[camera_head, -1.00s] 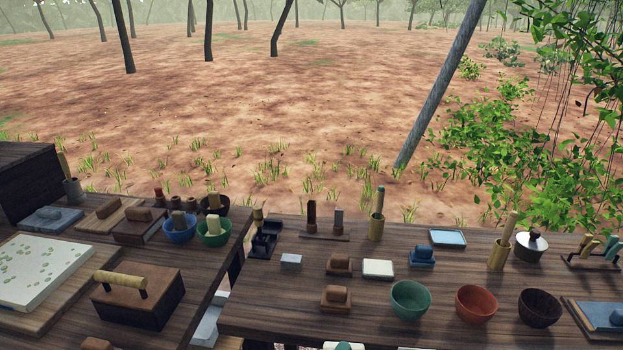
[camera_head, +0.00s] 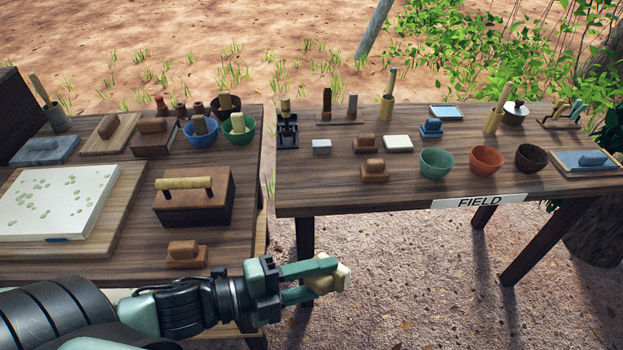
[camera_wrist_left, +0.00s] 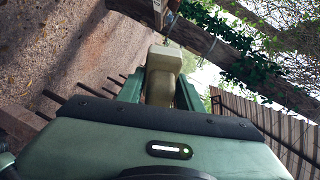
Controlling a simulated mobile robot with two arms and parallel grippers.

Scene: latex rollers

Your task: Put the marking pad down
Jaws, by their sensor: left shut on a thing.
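My left gripper (camera_head: 318,279) is shut on a small cream-coloured pad with a block-like grip, which I take to be the marking pad (camera_head: 328,281). It holds the pad in the air over the gravel, just right of the left table's front corner and in front of the right table. The pad also shows between the fingers in the left wrist view (camera_wrist_left: 164,62), touching nothing else that I can see. Its underside is hidden. My right gripper is not in view.
The left table (camera_head: 110,262) carries a white spotted slab (camera_head: 58,203), a handled wooden block (camera_head: 192,197) and a small brown block (camera_head: 185,254). The right table (camera_head: 330,190), labelled FIELD, holds several bowls, blocks and a blue tray (camera_head: 446,112). Its front left top is clear.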

